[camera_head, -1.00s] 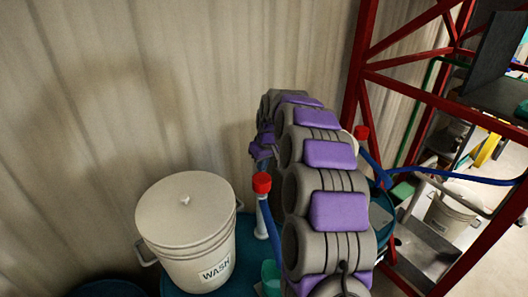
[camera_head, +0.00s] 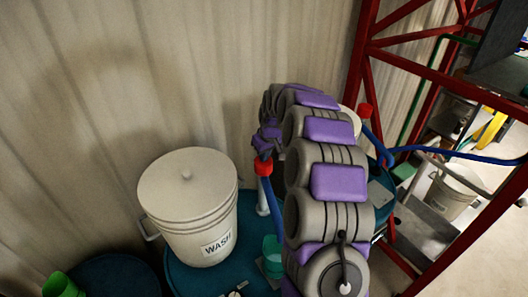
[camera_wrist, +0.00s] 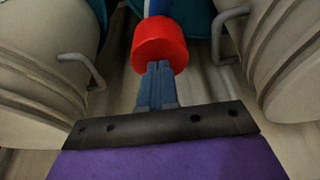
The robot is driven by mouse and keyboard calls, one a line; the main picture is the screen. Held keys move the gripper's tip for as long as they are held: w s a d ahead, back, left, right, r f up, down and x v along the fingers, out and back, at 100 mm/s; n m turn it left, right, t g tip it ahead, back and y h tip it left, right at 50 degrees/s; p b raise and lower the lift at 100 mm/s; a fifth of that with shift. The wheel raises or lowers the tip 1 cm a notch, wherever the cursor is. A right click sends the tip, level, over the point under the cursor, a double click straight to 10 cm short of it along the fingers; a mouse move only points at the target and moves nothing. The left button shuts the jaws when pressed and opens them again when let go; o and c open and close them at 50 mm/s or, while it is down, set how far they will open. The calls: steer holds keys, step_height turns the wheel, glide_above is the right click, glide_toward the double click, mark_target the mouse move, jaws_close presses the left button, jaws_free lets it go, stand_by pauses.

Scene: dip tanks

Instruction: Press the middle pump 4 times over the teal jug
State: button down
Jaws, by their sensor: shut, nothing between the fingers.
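A pump with a red cap (camera_head: 263,168) and blue hose stands right of the WASH bucket. It also shows in the wrist view (camera_wrist: 160,45), between two pale buckets. My gripper (camera_head: 264,152) is shut and empty, right at the top of this cap. In the wrist view the closed fingertips (camera_wrist: 156,66) overlap the cap's near edge; I cannot tell how firmly they touch. The teal jug (camera_head: 272,249) stands below on a grey plate, partly hidden by my arm. Another red-capped pump (camera_head: 365,110) shows behind my arm to the right.
The white WASH bucket (camera_head: 187,212) stands on a dark teal drum (camera_head: 190,278). A green jug (camera_head: 62,287) is at the lower left. A red rack frame (camera_head: 362,60) rises at the right. A corrugated wall (camera_head: 90,90) closes off the back.

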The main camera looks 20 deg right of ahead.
mark_target(269, 166)
steer(key=shift+s+a+f, duration=0.1)
steer(key=shift+s+f, duration=0.15)
steer(key=shift+f, duration=0.15)
steer(key=shift+w+r, duration=0.1)
steer(key=shift+r, duration=0.2)
step_height(269, 166, up, 5)
steer(key=shift+w, duration=0.1)
steer(key=b+v, duration=0.1)
steer(key=v, duration=0.8)
steer(key=shift+d, duration=0.3)
